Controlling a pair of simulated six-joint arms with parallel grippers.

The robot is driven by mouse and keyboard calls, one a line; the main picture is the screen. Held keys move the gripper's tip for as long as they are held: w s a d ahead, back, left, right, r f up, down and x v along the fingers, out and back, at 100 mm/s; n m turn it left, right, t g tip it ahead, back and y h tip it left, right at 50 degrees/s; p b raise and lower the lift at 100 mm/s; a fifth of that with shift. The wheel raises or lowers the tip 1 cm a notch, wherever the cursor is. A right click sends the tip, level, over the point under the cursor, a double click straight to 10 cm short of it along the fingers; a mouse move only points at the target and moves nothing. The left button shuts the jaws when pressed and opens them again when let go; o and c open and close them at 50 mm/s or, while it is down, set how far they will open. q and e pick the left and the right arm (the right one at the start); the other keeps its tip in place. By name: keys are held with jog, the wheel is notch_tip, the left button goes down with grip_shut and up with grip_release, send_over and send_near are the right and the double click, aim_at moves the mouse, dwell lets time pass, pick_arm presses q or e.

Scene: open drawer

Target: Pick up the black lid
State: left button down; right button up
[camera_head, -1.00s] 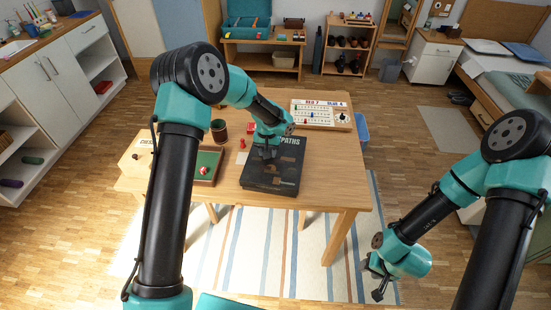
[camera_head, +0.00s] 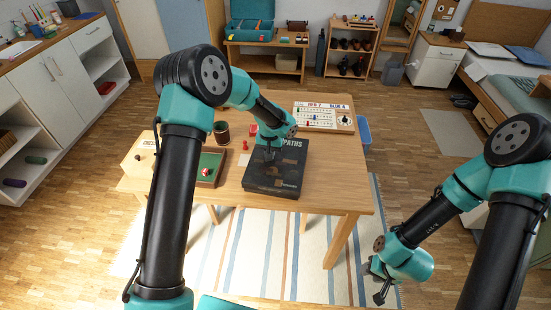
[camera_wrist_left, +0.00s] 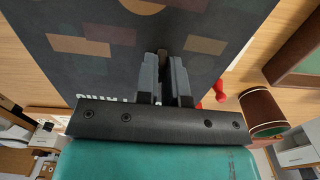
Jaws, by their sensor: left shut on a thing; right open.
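The black lid (camera_head: 277,174) lies on the dark game box on the wooden table, with coloured squares and white lettering on its top. It fills much of the left wrist view (camera_wrist_left: 110,55). My left gripper (camera_head: 268,154) is at the lid's far edge near the lettering. In the left wrist view its two fingers (camera_wrist_left: 166,72) are close together, shut on the lid's edge, and partly cover it. The box under the lid is mostly hidden. My right gripper (camera_head: 378,284) is open and empty, low at the right, away from the table.
A green-lined tray (camera_head: 208,168) and a dark cup (camera_head: 221,131) stand left of the lid, with red pieces (camera_head: 245,145) between. The table's right part (camera_head: 342,180) is clear.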

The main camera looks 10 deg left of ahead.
pick_arm(q)
jog(key=shift+r, duration=0.2)
jog(key=shift+r, duration=0.65)
notch_tip(320, 180, up, 2)
jog(key=s+d, duration=0.2)
jog(key=s, duration=0.5)
jog(key=s+d+r, duration=0.1)
jog(key=s+d, duration=0.1)
jog(key=s, duration=0.6)
jog(key=shift+s+d+r, duration=0.2)
jog(key=shift+d, duration=0.05)
